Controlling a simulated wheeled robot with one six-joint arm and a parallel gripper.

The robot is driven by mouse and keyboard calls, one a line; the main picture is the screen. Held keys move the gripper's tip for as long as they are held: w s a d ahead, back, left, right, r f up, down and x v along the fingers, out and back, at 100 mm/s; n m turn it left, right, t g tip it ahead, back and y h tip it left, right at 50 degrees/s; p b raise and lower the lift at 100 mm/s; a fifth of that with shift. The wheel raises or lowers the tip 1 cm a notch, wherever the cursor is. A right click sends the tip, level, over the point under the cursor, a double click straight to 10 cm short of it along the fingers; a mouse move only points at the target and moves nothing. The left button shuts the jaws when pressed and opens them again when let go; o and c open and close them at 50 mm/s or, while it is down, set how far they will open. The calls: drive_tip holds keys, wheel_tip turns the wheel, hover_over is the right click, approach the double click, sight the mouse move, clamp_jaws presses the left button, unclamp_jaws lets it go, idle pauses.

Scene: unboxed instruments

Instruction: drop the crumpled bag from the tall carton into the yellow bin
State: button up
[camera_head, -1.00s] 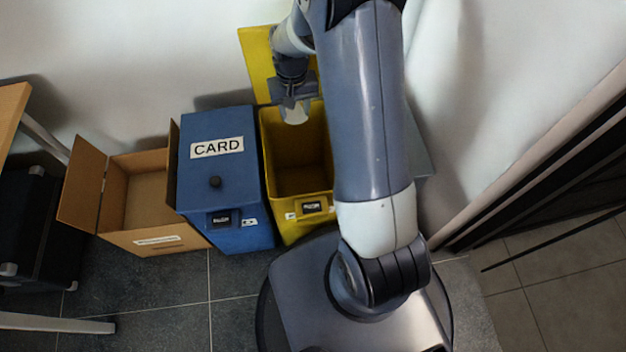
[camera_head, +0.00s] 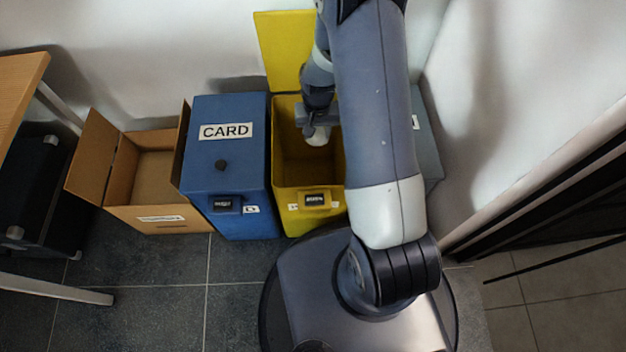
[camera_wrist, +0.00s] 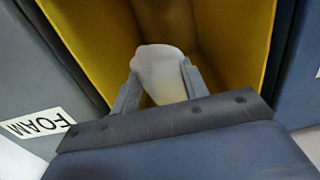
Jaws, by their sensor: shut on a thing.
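The yellow bin (camera_head: 282,182) stands with its lid raised against the wall, and its inside looks empty in the head view. My gripper (camera_head: 318,128) is over the bin's opening, toward the back. It is shut on the crumpled bag (camera_head: 319,137), a small whitish lump. In the wrist view the bag (camera_wrist: 160,72) sits between the two fingers, with the yellow inner walls (camera_wrist: 85,35) of the bin around and below it. The tall carton is probably the open cardboard box (camera_head: 160,218) at the left, though I cannot be sure.
A blue bin marked CARD (camera_head: 225,165) with its lid shut stands left of the yellow bin. A grey bin (camera_head: 425,140) is on the right, partly behind my arm; a FOAM label (camera_wrist: 38,123) shows in the wrist view. A wooden table (camera_head: 22,85) is at far left.

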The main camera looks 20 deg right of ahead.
drive_tip(key=o, duration=1)
drive_tip(key=shift+r, duration=0.1)
wheel_tip(320, 180, up, 10)
drive_tip(key=p, duration=0.3)
drive_tip(key=shift+r, duration=0.25)
